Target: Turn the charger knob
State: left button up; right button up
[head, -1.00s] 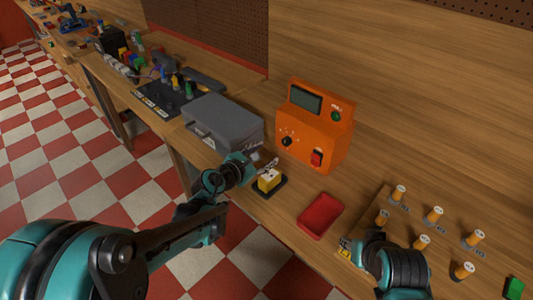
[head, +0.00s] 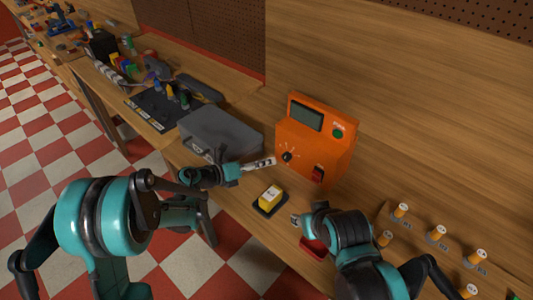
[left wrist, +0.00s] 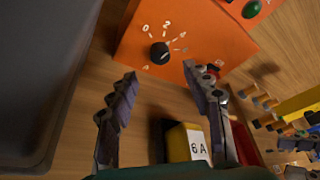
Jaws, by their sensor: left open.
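The orange charger (head: 315,140) stands on the bench against the wooden back wall. Its black knob (head: 287,157) is on the front face, left of a red switch (head: 318,173). In the left wrist view the knob (left wrist: 159,53) sits among white dial marks, with 0 and 2 readable. My left gripper (head: 268,162) reaches in from the left, just short of the knob. Its fingers (left wrist: 160,76) are apart and empty, with the knob ahead between the tips. My right gripper (head: 297,219) is by the red tray (head: 313,248); its jaws are too small to judge.
A yellow block (head: 270,195) marked 6A in the wrist view sits on a black base below my left gripper. A grey case (head: 220,132) stands left of the charger. Several orange-and-white cylinders (head: 437,232) stand at the right.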

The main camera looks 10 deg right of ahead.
aim_at(284, 158)
pick_arm(q)
jog(key=b+x, duration=0.1)
jog(key=x, duration=0.6)
jog(key=shift+d+f+b, duration=0.1)
jog(key=shift+d+b, duration=0.15)
jog(key=shift+b, duration=0.05)
jog(key=shift+c, duration=0.2)
grip_shut()
